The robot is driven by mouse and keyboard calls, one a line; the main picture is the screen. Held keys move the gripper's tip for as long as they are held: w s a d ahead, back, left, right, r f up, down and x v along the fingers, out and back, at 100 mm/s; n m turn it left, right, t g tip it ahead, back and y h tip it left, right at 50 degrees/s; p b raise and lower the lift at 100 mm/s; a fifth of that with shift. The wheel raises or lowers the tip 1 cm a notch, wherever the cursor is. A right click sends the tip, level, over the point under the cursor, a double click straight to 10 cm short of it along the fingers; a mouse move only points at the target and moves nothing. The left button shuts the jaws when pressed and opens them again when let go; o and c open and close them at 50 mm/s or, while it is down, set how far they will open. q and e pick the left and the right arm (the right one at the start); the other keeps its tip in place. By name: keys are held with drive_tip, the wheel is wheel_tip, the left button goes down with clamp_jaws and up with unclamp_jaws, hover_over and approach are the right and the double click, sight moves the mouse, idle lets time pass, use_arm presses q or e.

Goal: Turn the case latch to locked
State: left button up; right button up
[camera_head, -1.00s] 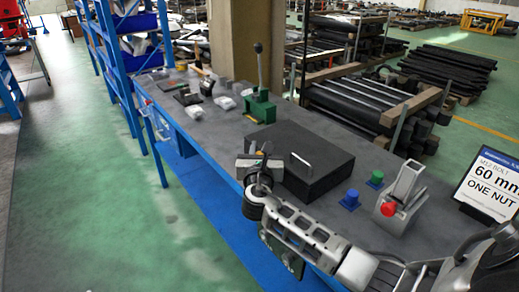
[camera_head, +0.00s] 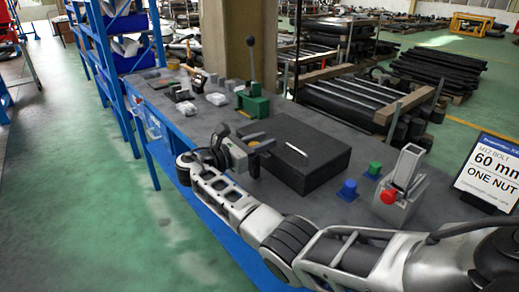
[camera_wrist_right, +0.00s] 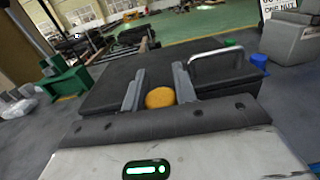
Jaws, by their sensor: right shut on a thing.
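The case is a flat black box (camera_head: 297,150) with a light metal handle (camera_head: 296,150) on its top. It lies on the grey bench and also shows in the right wrist view (camera_wrist_right: 110,92). The latch is a round yellow-orange knob (camera_head: 253,144) at the case's near left side. In the right wrist view the knob (camera_wrist_right: 160,97) sits between my two grey fingers. My right gripper (camera_head: 255,141) is shut on the latch knob. The fingers hide part of the knob, and its turn angle cannot be read. My left gripper is not in view.
A green lever press (camera_head: 256,104) stands behind the case. A sign (camera_head: 488,172) stands at far right.

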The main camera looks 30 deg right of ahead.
drive_tip(key=m+g+b, duration=0.1)
drive_tip(key=g+b, duration=0.1)
drive_tip(key=shift+s+f+m+g, duration=0.1)
drive_tip(key=shift+f+m+g, duration=0.1)
drive_tip(key=shift+m+g, duration=0.2)
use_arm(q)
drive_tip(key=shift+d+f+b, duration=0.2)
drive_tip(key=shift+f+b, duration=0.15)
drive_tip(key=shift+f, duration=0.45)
use_arm(e)
drive_tip(key=shift+s+g, duration=0.1)
drive_tip(key=shift+g, duration=0.2)
drive_tip(key=shift+r+m, duration=0.1)
drive_tip(key=shift+m, duration=0.2)
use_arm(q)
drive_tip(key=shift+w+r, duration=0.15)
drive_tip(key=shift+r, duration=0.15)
use_arm(e)
drive_tip(key=shift+g, duration=0.3)
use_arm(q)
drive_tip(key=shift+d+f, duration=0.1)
use_arm(e)
drive_tip(key=o, duration=1)
drive_tip(key=shift+r, duration=0.1)
